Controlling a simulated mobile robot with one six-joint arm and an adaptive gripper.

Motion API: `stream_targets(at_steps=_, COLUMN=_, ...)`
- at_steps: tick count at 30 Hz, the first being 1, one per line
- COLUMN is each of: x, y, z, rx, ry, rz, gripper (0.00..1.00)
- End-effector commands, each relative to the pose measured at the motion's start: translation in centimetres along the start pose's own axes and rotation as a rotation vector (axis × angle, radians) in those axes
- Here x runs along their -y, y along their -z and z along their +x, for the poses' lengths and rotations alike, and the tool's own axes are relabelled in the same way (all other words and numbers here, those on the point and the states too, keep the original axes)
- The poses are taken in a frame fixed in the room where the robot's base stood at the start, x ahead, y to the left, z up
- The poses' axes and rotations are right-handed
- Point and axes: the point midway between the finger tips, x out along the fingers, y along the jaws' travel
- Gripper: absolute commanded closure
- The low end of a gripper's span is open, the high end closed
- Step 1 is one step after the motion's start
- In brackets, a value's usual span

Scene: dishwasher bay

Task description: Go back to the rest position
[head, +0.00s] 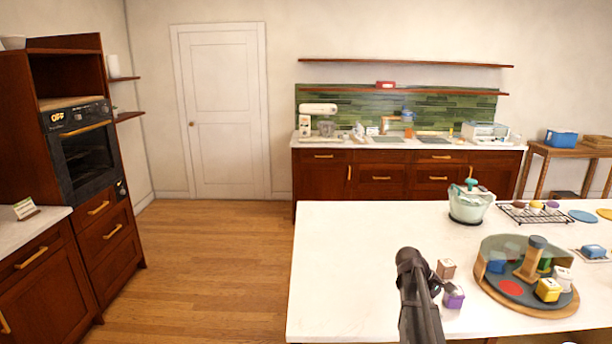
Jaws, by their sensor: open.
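My gripper (424,276), dark grey, shows at the lower middle, in front of the white island counter (350,262). It is open, and I see nothing held in it. Its fingers are small and partly hidden by the dark arm parts. A small brown-and-white box (446,268) and a purple-and-white box (453,297) stand on the counter just right of it in the picture. I cannot tell the exact gap between them and my gripper.
A round turntable (500,305) with a clear wall holds several small containers at the right. Behind it are a pale green pot (467,203) and a wire rack (525,216). An oven (85,150) stands left. The wooden floor (205,260) between is clear.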

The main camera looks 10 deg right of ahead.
Motion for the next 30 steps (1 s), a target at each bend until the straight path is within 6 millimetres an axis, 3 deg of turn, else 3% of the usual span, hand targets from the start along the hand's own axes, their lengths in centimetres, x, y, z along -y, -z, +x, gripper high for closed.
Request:
stream_targets(at_steps=1, x=3.2, y=0.6, z=-0.6, rx=-0.050, ry=0.016, rz=0.021, gripper=0.00)
stream_targets(at_steps=9, x=16.1, y=3.7, z=-4.9, rx=-0.278, ry=0.175, rz=0.154, gripper=0.00)
stream_targets(at_steps=18, x=29.9, y=4.2, z=-9.2, rx=-0.441, ry=0.427, rz=0.271, gripper=0.00)
stream_targets(at_steps=24, x=35.4, y=3.6, z=-11.0, rx=-0.476, ry=0.555, rz=0.316, gripper=0.00)
stream_targets(at_steps=30, x=36.8, y=3.4, z=-11.6, rx=-0.482, ry=0.596, rz=0.332, gripper=0.00)
